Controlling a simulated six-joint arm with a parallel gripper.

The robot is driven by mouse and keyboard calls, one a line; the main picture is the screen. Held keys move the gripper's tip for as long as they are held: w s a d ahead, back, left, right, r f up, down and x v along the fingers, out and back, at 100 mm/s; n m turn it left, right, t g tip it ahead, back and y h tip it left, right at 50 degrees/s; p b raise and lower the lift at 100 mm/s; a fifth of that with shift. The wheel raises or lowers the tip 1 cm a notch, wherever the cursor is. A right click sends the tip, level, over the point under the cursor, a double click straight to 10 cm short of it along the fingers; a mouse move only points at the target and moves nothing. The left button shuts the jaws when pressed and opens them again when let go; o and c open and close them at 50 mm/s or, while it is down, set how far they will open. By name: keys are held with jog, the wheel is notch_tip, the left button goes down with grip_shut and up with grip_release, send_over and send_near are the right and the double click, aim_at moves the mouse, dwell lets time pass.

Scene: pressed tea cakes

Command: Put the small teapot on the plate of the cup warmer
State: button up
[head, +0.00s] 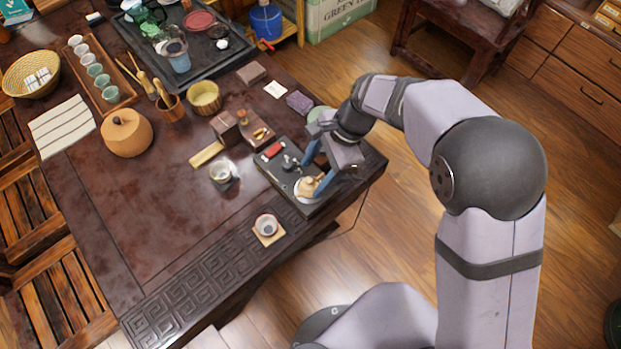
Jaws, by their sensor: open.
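The small teapot (309,186), tan, appears to sit upright on a pale round plate (297,194) at the near end of a dark slab-like unit (290,168). This looks like the cup warmer, near the table's right corner. My gripper (313,180) is open, with its blue fingers pointing down at the teapot, one on the far side and one on the near right. I cannot tell whether the fingers touch it. The fingers and wrist hide part of the teapot and the unit.
A red item (273,150) and small dark metal pieces (290,162) are on the unit, close to my fingers. The table's right edge is close.

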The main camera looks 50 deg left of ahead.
jog(key=b+v, duration=0.1)
jog(key=v, duration=0.7)
jog(key=w+d+t, duration=0.1)
jog(key=w+d, duration=0.2)
jog(key=d, duration=0.4)
jog(key=w+d+n+t, duration=0.1)
jog(key=w+d, duration=0.3)
jog(key=d, duration=0.3)
jog(key=w+d+t, duration=0.1)
jog(key=w+d, duration=0.2)
jog(key=d, duration=0.4)
jog(key=s+d+f+n+h, duration=0.1)
jog(key=s+d, duration=0.2)
jog(key=d, duration=0.7)
jog(key=s+d+f+n+t, duration=0.1)
jog(key=s+d+f+n, duration=0.1)
jog(key=d, duration=0.9)
jog(key=shift+s+f+n+h, duration=0.3)
jog(key=shift+s+h, duration=0.1)
jog(key=shift+d, duration=0.15)
jog(key=shift+r, duration=0.1)
